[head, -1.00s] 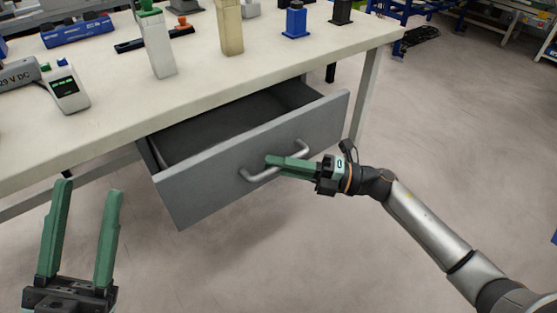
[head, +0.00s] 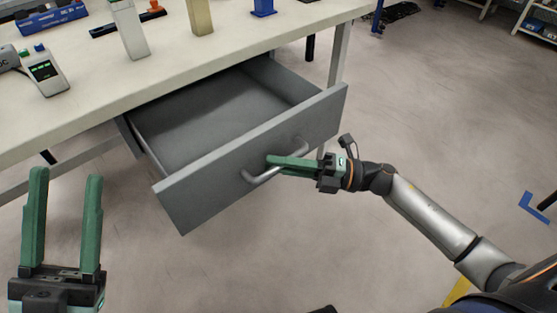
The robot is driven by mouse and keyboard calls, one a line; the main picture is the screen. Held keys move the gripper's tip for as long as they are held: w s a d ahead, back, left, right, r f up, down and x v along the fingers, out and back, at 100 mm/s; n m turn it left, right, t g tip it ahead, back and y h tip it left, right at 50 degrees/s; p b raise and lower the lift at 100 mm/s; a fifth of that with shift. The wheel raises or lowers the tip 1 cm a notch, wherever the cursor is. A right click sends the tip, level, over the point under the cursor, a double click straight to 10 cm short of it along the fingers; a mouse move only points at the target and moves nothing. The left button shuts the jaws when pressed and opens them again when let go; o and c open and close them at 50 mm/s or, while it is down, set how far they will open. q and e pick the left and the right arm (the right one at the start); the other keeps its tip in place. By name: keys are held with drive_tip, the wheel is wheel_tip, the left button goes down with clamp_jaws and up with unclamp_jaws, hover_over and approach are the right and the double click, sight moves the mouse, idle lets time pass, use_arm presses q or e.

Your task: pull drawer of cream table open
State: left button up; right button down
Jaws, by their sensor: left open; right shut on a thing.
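The cream table (head: 190,68) fills the upper left of the head view. Its grey drawer (head: 215,190) stands pulled out from under the top, and the inside looks empty. A curved metal handle (head: 262,177) is on the drawer front. My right gripper (head: 275,162) comes in from the right and is shut on the handle, with its green fingers hiding part of it. My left gripper (head: 64,185) is open and empty at the lower left, apart from the drawer.
On the tabletop are a handheld meter (head: 46,72), a white and green block (head: 130,30), a beige block (head: 199,16), a blue item (head: 263,8) and a blue box (head: 48,17). The floor (head: 430,130) right of the drawer is clear.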

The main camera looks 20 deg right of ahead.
drive_tip(key=c, duration=0.8)
unclamp_jaws()
drive_tip(key=shift+c, duration=0.2)
drive_tip(key=shift+d, duration=0.1)
drive_tip(key=p+v, duration=0.1)
drive_tip(key=v, duration=1.1)
drive_tip(key=shift+d, duration=0.2)
drive_tip(key=shift+s+r, duration=0.1)
drive_tip(key=shift+s, duration=0.05)
